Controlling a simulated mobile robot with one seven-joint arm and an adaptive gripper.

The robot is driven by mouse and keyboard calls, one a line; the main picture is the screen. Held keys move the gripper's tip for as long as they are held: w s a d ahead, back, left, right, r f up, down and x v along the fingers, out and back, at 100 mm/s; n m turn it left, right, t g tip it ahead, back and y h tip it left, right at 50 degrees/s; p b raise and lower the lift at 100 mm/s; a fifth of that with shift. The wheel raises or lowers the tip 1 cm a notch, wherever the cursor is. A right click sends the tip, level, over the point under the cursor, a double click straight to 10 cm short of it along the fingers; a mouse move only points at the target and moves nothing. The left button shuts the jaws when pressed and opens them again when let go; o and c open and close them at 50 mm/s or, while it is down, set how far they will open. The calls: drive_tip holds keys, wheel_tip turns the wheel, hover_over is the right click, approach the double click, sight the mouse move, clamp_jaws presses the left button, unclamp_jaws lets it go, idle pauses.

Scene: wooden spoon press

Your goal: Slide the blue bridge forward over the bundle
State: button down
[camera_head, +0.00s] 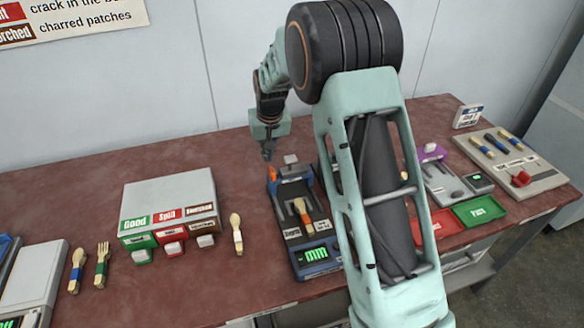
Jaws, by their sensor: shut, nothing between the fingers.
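A dark press (292,236) with a lit green "mm" display stands on the table in the middle of the view. A blue bridge (290,181) spans its far end, with an orange piece (272,173) at its left. A wooden spoon bundle (303,210) lies lengthwise on the press bed in front of the bridge, with a dark band or label near its front end. My gripper (268,155) is shut and empty, pointing down just behind and left of the bridge, close to the orange piece. I cannot tell whether it touches it.
A grey box (168,205) labelled Good, Split and Scorched stands at left, with a loose spoon (236,233) beside it. A red tray (437,223) and green tray (478,210) lie at right. My arm hides the table right of the press.

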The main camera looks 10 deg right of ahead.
drive_tip(key=shift+f, duration=0.15)
drive_tip(key=shift+f+b, duration=0.75)
drive_tip(key=shift+f, duration=0.2)
drive_tip(key=shift+s, duration=0.1)
drive_tip(key=shift+s+d+b, duration=0.35)
drive_tip(key=shift+s+b, duration=0.15)
drive_tip(key=shift+s, duration=1.1)
drive_tip(key=shift+s+d+b, duration=0.3)
drive_tip(key=shift+s+b, duration=0.25)
drive_tip(key=shift+s, duration=1.05)
drive_tip(key=shift+s+d+b, duration=0.35)
drive_tip(key=shift+s+b, duration=0.15)
drive_tip(key=shift+s, duration=1.1)
drive_tip(key=shift+w+a+r, duration=0.15)
drive_tip(key=shift+w, duration=0.5)
wheel_tip(320, 180, up, 7)
drive_tip(key=p, duration=0.4)
drive_tip(key=shift+p, duration=0.4)
